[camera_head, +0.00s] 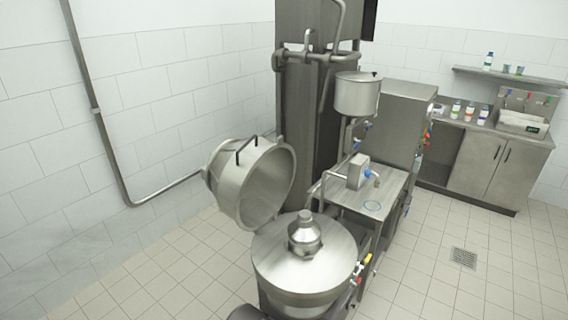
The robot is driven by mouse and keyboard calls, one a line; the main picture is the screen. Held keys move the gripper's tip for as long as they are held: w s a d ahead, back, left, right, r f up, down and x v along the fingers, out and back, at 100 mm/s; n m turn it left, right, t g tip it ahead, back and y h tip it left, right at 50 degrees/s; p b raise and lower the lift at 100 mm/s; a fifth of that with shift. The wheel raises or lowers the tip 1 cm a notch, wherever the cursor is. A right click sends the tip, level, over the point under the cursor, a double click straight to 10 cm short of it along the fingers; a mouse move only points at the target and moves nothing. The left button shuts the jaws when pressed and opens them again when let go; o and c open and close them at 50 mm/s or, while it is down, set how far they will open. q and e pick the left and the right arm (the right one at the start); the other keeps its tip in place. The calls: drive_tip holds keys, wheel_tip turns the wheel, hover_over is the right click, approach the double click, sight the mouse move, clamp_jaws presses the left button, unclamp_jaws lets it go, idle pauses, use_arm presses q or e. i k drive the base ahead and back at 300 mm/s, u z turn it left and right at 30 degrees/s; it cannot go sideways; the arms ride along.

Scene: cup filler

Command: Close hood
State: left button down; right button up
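The hood (248,182) is a round steel cover with a black handle (240,148) on its outer upper side. It stands tilted open, with its hollow inside facing right. It is up and to the left of the round steel vessel (283,265), which has a flat top with a small dome-shaped fitting (305,233) in the middle. The hood and the vessel top are apart over most of their width; the joint between them is not clear. Neither of my grippers shows in the head view.
A steel worktable (385,195) adjoins the vessel on the right, below a hanging steel hopper (358,95). A tall steel column (308,110) stands behind. A counter (475,158) with bottles is at the far right. Tiled floor is clear at left and right front.

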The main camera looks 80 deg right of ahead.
sight(250, 179)
drive_tip(key=z, duration=1.5)
drive_tip(key=i, duration=2.8)
drive_tip(key=z, duration=2.65)
